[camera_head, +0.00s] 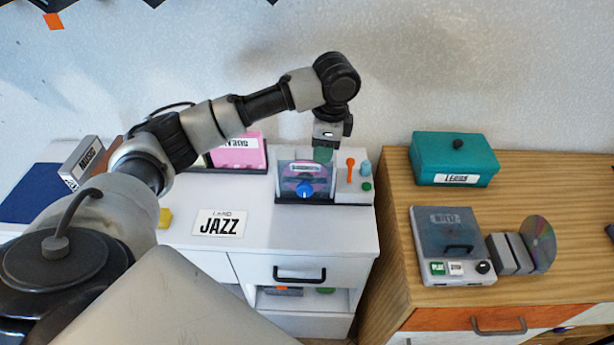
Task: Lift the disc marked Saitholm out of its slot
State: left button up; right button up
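A purple-pink disc (293,184) stands in a dark slotted holder on the white cabinet. A small label on it is too small to read, so I cannot tell whether it says Saitholm. A blue knob covers part of its front. My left gripper (323,150) points down at the holder's back right, just above and behind the disc's upper right. A green patch shows at its tips. I cannot tell whether the fingers are open or touching anything. My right gripper is not in view.
A JAZZ card (219,223) and pink box (240,151) are to the left. On the wooden cabinet are a teal box (452,160), a disc player (449,243) and a rainbow disc (540,243) beside grey blocks.

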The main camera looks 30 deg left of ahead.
aim_at(305, 161)
pick_arm(q)
notch_tip(305, 161, up, 3)
jog(key=a, duration=0.3)
jog(key=f, duration=0.3)
jog(key=a+f+p, duration=0.1)
jog(key=f, duration=0.6)
jog(key=shift+w+a+p, duration=0.15)
jog(key=shift+a+p, duration=0.15)
jog(key=shift+a, duration=0.05)
grip_shut()
